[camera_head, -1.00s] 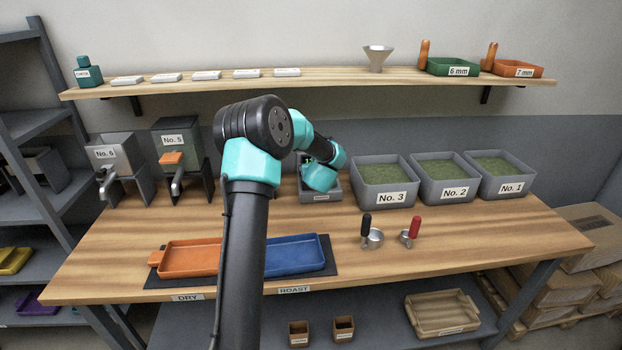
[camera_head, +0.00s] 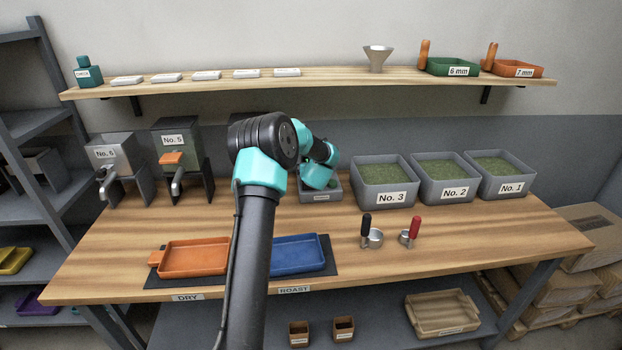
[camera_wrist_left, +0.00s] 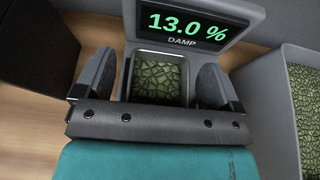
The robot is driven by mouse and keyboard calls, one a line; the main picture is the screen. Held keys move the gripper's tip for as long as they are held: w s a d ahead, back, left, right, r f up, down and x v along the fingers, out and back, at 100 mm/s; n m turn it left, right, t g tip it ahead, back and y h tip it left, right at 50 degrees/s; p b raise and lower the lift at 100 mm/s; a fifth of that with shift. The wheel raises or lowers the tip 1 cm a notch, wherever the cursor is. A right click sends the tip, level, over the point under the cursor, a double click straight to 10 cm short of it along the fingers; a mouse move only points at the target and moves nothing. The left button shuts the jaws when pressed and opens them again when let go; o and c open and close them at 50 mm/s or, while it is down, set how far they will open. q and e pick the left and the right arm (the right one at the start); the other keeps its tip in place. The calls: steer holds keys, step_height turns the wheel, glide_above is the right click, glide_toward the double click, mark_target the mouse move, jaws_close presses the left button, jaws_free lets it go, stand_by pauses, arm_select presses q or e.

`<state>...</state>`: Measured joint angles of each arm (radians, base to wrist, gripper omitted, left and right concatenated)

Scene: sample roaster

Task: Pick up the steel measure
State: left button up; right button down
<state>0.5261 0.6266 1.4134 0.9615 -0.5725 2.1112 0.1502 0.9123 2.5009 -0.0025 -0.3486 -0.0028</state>
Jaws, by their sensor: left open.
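Two small steel measures stand on the wooden bench in the head view. One measure (camera_head: 375,239) has an upright black handle, and the other measure (camera_head: 404,239) to its right has a red handle. I cannot tell which one the task names. My left gripper (camera_wrist_left: 155,75) is open in the left wrist view, its fingers apart at either side of the meter's cup (camera_wrist_left: 159,79), which holds green beans. It is well left of and behind both measures; its fingers are hidden in the head view. My right gripper is not in view.
The meter's display (camera_wrist_left: 190,25) reads 13.0 % DAMP. Bins No. 3 (camera_head: 384,198), No. 2 (camera_head: 448,194) and No. 1 (camera_head: 505,187) stand behind the measures. An orange tray (camera_head: 193,272) and a blue tray (camera_head: 298,268) lie left. The bench right of the measures is clear.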

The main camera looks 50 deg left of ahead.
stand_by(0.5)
arm_select(q)
steer(key=c, duration=1.1)
